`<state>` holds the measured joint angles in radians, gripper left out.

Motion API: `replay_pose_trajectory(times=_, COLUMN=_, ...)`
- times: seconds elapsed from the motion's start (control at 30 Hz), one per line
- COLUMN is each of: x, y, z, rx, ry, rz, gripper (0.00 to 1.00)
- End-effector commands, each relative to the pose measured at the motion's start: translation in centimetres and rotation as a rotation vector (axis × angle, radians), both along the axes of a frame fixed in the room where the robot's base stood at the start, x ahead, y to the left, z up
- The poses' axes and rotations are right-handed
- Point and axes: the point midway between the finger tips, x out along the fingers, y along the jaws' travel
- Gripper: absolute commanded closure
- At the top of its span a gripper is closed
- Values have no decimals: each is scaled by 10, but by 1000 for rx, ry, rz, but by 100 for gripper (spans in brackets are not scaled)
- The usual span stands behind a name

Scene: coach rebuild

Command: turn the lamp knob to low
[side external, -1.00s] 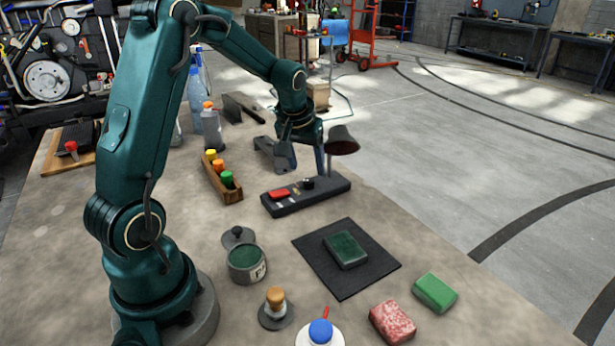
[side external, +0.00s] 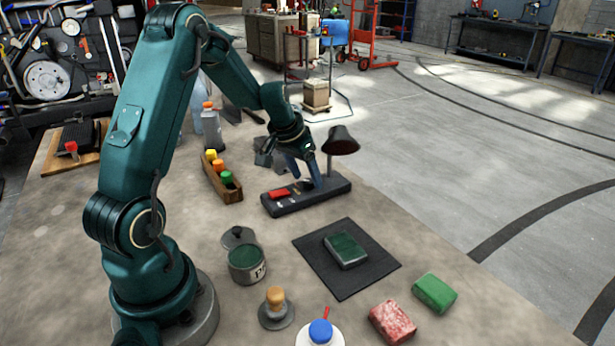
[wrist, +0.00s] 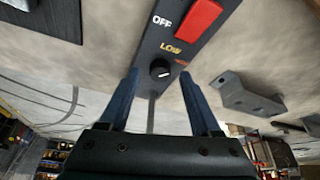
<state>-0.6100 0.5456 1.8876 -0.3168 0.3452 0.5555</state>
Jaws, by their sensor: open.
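The lamp's dark base (side external: 335,194) lies on the table, with a post and dark shade (side external: 341,140) at its far end. In the wrist view, the round black knob (wrist: 160,69) has a short white mark. The gold LOW label (wrist: 171,48) is just above it, beside a partly hidden reddish label (wrist: 182,62); I cannot tell which label the mark points at. A red block (wrist: 199,18) sits by the white OFF label. My gripper (wrist: 161,75) is open, its fingers on either side of the knob; contact is unclear. In the side view, my gripper (side external: 308,182) is low over the base.
A wooden tray of several coloured-cap bottles (side external: 222,182) stands left of the lamp. A grey bracket (wrist: 248,96) lies close beside the base. A black mat (side external: 325,281) with a green block (side external: 345,250) lies in front. Clear floor lies beyond the table's right edge.

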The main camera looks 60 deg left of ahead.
Motion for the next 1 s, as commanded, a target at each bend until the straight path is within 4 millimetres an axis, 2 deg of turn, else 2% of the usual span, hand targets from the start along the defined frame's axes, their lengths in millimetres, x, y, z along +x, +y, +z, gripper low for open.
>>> replay_pose_trajectory(times=0.37, x=2, y=1, z=-6, rx=2, ry=1, rz=-1, gripper=36)
replay_pose_trajectory(times=0.47, x=2, y=1, z=-6, rx=2, ry=1, rz=-1, gripper=70)
replay_pose_trajectory(times=0.53, x=2, y=1, z=-6, rx=2, ry=1, rz=-1, gripper=97)
replay_pose_trajectory(times=0.57, x=2, y=1, z=-6, rx=2, ry=1, rz=-1, gripper=100)
replay_pose_trajectory(times=0.77, x=2, y=0, z=-6, rx=1, ry=0, rz=10, gripper=100)
replay_pose_trajectory(times=1.0, x=3, y=-1, z=-6, rx=1, ry=2, rz=103, gripper=100)
